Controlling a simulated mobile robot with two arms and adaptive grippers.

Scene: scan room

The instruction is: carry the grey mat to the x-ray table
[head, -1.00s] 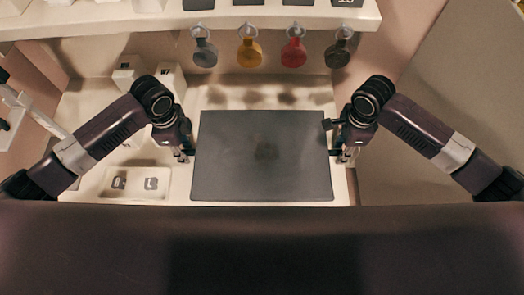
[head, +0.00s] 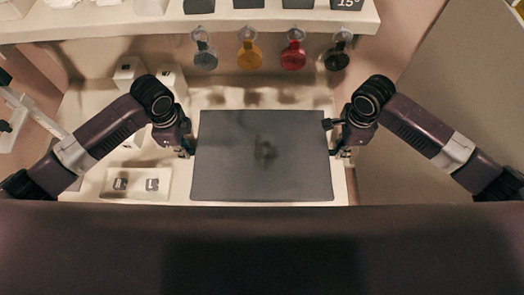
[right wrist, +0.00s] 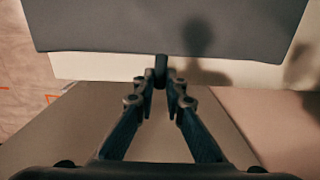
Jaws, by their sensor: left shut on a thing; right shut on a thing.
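The grey mat (head: 262,155) is a flat dark rectangle held between my two arms, above a pale counter in the head view. My left gripper (head: 188,150) is shut on its left edge. My right gripper (head: 334,150) is shut on its right edge. In the right wrist view the mat (right wrist: 160,25) spans the top and the closed fingertips (right wrist: 160,72) meet at its edge. A dark smudge or shadow shows near the mat's middle. I cannot tell the gap between mat and counter. I cannot identify an x-ray table in these views.
The pale counter (head: 340,190) lies under the mat. A shallow white tray (head: 137,183) with two dark-marked items sits at left, white boxes (head: 130,72) behind it. Grey, yellow (head: 249,55), red (head: 293,55) and dark tags hang from the shelf (head: 270,22) at the back.

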